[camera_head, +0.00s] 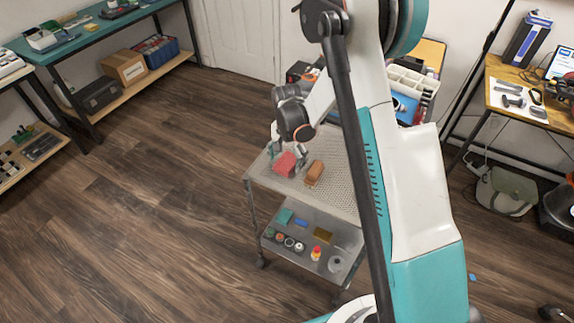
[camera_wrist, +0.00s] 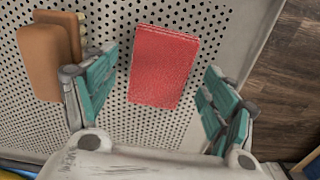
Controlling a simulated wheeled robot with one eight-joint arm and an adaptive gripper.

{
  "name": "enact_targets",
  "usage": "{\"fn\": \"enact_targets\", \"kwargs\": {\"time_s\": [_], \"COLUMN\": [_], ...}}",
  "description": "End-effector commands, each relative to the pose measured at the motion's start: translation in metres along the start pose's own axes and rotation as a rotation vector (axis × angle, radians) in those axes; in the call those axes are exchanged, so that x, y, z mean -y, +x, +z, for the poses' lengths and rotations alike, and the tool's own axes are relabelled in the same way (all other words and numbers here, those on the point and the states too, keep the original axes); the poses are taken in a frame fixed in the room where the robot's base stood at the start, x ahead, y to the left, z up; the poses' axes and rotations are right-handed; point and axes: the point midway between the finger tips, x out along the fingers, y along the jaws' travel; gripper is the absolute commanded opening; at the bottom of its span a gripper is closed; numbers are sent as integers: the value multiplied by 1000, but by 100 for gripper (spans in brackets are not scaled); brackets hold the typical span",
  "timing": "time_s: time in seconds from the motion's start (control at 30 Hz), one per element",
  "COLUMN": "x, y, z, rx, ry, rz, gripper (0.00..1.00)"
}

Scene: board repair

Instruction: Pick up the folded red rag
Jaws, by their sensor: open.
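The folded red rag (camera_wrist: 163,66) lies flat on the perforated top of a metal cart (camera_wrist: 112,130). In the head view the rag (camera_head: 285,164) is near the left corner of the cart top (camera_head: 325,200). My gripper (camera_wrist: 158,95) is open, with its teal-padded fingers spread to the left and right of the rag in the wrist view. Nothing is between the fingers' pads that they touch. In the head view my gripper (camera_head: 288,152) is just over the rag and partly covers it.
A brown block-like item (camera_wrist: 45,60) lies left of the rag in the wrist view; it also shows in the head view (camera_head: 314,172). The cart's lower shelf (camera_head: 300,232) holds several small items. The floor left of the cart is clear.

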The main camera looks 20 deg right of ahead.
Motion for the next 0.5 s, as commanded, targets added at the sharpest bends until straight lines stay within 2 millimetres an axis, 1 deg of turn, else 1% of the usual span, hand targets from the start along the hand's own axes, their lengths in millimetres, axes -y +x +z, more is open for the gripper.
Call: {"fn": "enact_targets", "kwargs": {"time_s": [0.03,0.07,0.1,0.17,0.2,0.23,0.5], "x": [0,0,0,0,0,0,0], "y": [0,-1,-1,-1,-1,-1,-1], "z": [0,0,0,0,0,0,0], "rx": [0,0,0,0,0,0,0], "ry": [0,0,0,0,0,0,0], "rz": [0,0,0,0,0,0,0], "gripper": [78,73,64,50,41,38,37]}}
